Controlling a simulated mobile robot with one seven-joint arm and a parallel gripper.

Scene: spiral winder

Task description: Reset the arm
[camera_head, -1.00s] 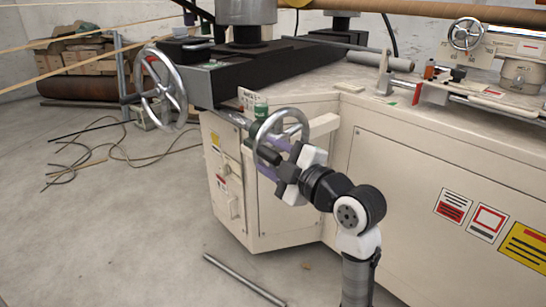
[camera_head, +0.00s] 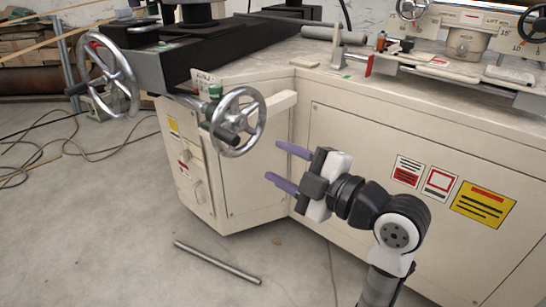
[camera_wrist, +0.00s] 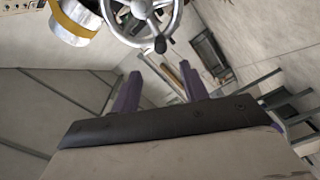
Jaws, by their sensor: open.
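My gripper (camera_head: 283,166) is open and empty in the head view. Its two purple fingers point left, in front of the beige machine cabinet (camera_head: 350,150). It stands apart from the smaller handwheel (camera_head: 258,128), to the right of and below it. In the wrist view, the two purple fingers of my gripper (camera_wrist: 158,92) are spread with nothing between them. A chrome handwheel with a dark knob (camera_wrist: 160,44) shows beyond them at the top.
A larger chrome handwheel (camera_head: 128,90) is at the left of the machine. A metal rod (camera_head: 218,262) lies on the floor in front of the cabinet. Cables (camera_head: 60,150) lie on the floor at the left.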

